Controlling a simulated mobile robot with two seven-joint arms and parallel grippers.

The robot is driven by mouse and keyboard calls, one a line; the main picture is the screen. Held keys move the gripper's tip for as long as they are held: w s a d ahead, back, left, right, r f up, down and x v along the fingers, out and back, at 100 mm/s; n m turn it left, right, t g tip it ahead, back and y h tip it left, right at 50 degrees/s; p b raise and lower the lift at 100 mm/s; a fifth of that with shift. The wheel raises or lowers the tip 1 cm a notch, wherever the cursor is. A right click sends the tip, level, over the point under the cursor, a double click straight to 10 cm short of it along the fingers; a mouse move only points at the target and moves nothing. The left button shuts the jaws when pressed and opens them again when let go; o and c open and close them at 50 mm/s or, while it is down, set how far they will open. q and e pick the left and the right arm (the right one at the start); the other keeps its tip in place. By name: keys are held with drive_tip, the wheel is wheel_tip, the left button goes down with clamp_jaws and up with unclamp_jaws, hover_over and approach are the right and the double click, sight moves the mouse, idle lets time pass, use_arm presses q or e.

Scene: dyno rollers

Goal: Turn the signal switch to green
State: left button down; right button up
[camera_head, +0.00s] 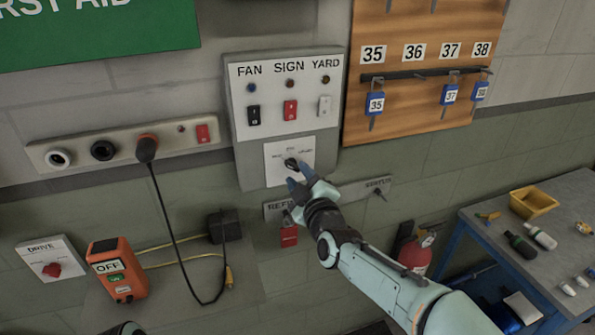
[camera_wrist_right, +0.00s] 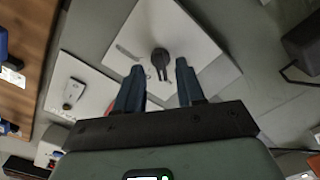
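The signal switch (camera_head: 291,163) is a small black rotary knob on a white plate (camera_head: 275,168) below the FAN, SIGN, YARD panel. The lettering around it is too small to read. In the right wrist view the black knob (camera_wrist_right: 160,60) stands just beyond and between my fingertips, on its white plate (camera_wrist_right: 140,35). My right gripper (camera_head: 299,178) is in front of the lower right of the plate. Its fingers (camera_wrist_right: 158,82) are apart and show no clear contact with the knob. My left gripper is not visible; only a dark piece shows at the bottom edge.
Above are the black FAN switch (camera_head: 254,115), red SIGN switch (camera_head: 290,110) and white YARD switch (camera_head: 324,106). A red tag (camera_head: 289,237) hangs below my right gripper. A key board (camera_head: 420,110) is at the right. A plugged-in cable (camera_head: 165,200) hangs at the left.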

drive_tip(key=shift+x, duration=1.1)
clamp_jaws()
